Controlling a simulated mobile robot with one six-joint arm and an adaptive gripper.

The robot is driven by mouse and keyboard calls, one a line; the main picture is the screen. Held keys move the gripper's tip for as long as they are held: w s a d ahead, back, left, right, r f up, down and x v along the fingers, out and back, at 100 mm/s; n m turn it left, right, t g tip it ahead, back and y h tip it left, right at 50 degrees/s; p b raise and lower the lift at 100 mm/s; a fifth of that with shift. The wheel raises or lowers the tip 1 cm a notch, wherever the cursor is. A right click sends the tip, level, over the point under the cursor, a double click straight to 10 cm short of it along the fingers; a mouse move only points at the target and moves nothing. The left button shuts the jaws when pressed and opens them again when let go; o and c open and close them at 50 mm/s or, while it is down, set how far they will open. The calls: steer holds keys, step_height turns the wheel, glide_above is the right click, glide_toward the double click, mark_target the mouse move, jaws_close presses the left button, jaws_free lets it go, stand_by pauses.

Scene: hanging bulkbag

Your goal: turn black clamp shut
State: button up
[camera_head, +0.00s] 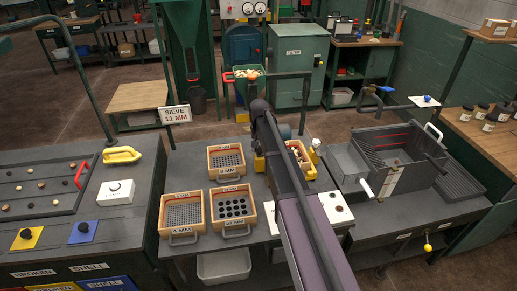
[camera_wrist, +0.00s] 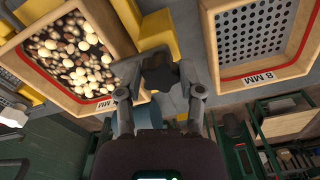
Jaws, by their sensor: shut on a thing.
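The black clamp (camera_wrist: 160,70) is a dark lobed knob in the upper middle of the wrist view, on a grey fixture between two wooden sieve trays. My gripper (camera_wrist: 159,82) has one finger on each side of the knob and is shut on it. The fingers partly cover the knob's sides. In the head view my arm reaches over the middle table, and it hides the clamp and the fingertips.
A wooden tray of pale and brown balls (camera_wrist: 75,55) lies left of the knob, and an 8 MM sieve (camera_wrist: 260,45) lies right. Yellow brackets (camera_wrist: 160,35) stand close by. In the head view, several sieves (camera_head: 183,212) lie left of my arm and a grey sink-like box (camera_head: 395,150) stands right.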

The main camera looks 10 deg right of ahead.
steer(key=shift+s, duration=0.1)
stand_by(0.3)
steer(key=o, duration=1.1)
steer(key=shift+o, duration=0.2)
steer(key=shift+m, duration=0.4)
